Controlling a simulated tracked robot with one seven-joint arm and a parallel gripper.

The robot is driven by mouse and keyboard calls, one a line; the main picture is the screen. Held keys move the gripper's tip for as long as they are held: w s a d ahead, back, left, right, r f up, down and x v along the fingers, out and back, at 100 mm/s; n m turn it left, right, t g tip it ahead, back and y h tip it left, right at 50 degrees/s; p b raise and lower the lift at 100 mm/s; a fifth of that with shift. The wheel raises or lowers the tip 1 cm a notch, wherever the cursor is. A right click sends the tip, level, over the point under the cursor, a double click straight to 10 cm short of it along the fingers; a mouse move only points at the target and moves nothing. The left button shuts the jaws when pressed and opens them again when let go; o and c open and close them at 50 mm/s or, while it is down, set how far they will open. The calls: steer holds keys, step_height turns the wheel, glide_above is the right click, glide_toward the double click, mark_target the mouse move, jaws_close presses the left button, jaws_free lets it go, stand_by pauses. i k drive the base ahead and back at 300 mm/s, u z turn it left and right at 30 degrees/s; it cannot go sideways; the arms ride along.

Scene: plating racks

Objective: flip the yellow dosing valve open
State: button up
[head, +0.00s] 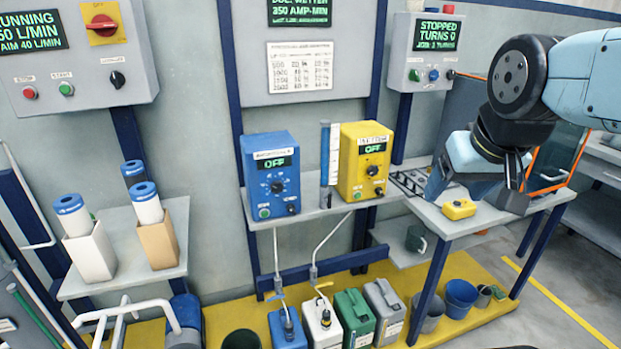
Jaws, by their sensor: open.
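The yellow dosing valve (324,285) is a small yellow lever on the thin pipe under the yellow dosing pump (366,163), just above a white jug (321,325). Its lever looks roughly crosswise to the pipe, but it is too small to be sure. The pump's display reads OFF. A similar blue valve (277,297) is on the pipe to its left, under the blue pump (271,175). My gripper (518,203) is open and points down over the right-hand bench, well to the right of the yellow valve and higher up.
A small yellow box-like item (459,209) lies on the right bench (487,222), left of my gripper. A green jug (355,319) and a grey jug (385,312) stand beside the white one. Buckets, including a blue one (461,297), stand under the bench on the yellow floor strip.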

mark_target(324, 285)
steer(key=u, duration=1.35)
steer(key=i, duration=0.1)
steer(key=z, duration=3.55)
steer(key=i, duration=0.4)
steer(key=u, duration=2.25)
